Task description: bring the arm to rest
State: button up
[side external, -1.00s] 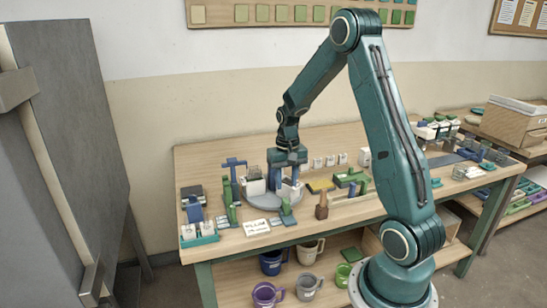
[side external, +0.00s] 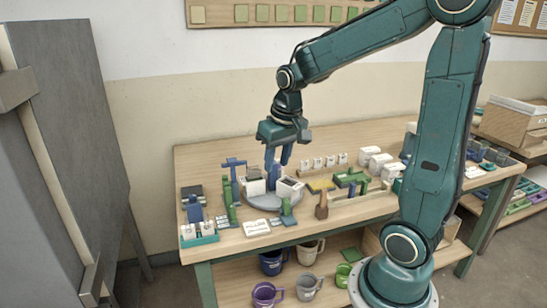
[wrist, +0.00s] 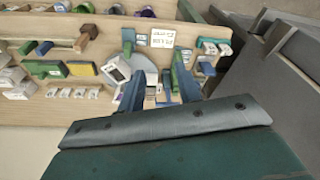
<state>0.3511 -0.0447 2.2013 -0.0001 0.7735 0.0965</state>
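My gripper (side external: 278,166) hangs pointing down above the round grey turntable (side external: 262,202) on the wooden workbench. Its two blue fingers are apart, and I see nothing held between them. In the wrist view the fingers of my gripper (wrist: 158,70) stand spread over the turntable (wrist: 150,66). A white box (side external: 289,188) sits on the turntable's right side, below the fingers and apart from them. Another white box (side external: 255,187) stands on its left side. My arm is bent, with its elbow high at the upper right.
Green and blue tools stand left of the turntable, near a teal tray (side external: 200,238) of white pieces. A wooden-handled tool (side external: 321,207) and white boxes (side external: 381,163) lie to the right. Mugs (side external: 309,286) stand on the shelf below. A grey cabinet (side external: 65,150) is at the left.

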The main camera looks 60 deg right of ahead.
jog(key=s+a+r+n+t, duration=0.3)
jog(key=s+a+r+n, duration=0.2)
jog(key=s+a, duration=0.6)
jog(key=shift+s+a+r+y, duration=0.2)
jog(key=shift+s+r+y, duration=0.3)
jog(key=shift+s, duration=0.65)
